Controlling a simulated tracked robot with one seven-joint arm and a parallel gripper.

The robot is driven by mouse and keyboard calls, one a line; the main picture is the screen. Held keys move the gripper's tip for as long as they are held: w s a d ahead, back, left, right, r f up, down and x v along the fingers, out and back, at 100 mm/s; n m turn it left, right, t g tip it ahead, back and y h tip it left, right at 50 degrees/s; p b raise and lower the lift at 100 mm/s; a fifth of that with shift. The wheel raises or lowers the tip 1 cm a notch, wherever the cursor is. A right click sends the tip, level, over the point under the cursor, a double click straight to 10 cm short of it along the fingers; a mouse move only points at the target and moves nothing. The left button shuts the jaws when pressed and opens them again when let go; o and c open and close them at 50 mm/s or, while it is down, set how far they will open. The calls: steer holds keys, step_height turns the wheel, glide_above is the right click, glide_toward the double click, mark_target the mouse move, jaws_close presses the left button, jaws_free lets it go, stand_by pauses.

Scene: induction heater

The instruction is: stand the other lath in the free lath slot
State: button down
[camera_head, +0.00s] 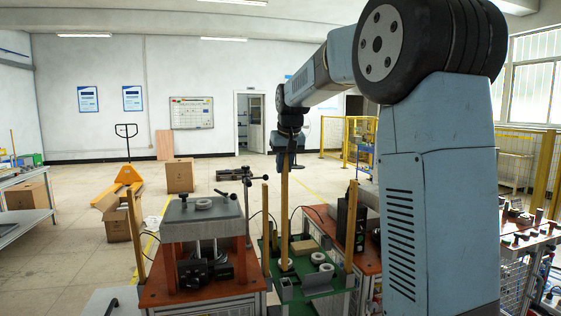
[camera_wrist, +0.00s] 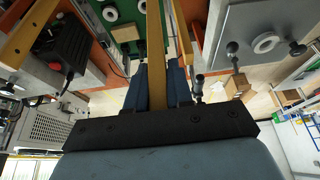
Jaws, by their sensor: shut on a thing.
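A long wooden lath (camera_head: 284,215) hangs upright below my gripper (camera_head: 285,163), its lower end close to the green-topped table (camera_head: 318,299) beside white rings. Whether that end touches the table or sits in a slot I cannot tell. In the wrist view, the two dark fingers of my gripper (camera_wrist: 158,88) are shut on the lath (camera_wrist: 153,35), which runs up out of the picture. Other upright wooden strips stand nearby, including one (camera_head: 350,225) right of the held lath and one (camera_head: 266,230) left of it. I cannot make out a free lath slot.
An orange-topped bench with a grey press (camera_head: 202,221) stands left of the green table. A dark box unit (camera_head: 351,227) stands on the bench to the right. White rings (camera_head: 318,258) lie on the green table. Open floor lies behind, with cartons (camera_head: 179,176) and a yellow pallet truck.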

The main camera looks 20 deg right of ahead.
glide_above(286, 198)
steer(key=w, duration=0.2)
steer(key=shift+s+d+f, duration=0.1)
steer(key=shift+f, duration=1.15)
steer(key=shift+d+f, duration=0.1)
steer(key=shift+f, duration=1.1)
steer(key=shift+s+f, duration=0.1)
steer(key=shift+s, duration=0.1)
steer(key=shift+f, duration=2.9)
steer(key=c, duration=0.9)
jaws_free()
steer(key=v, duration=1.3)
steer(key=shift+s+r, duration=0.15)
steer(key=shift+r, duration=0.15)
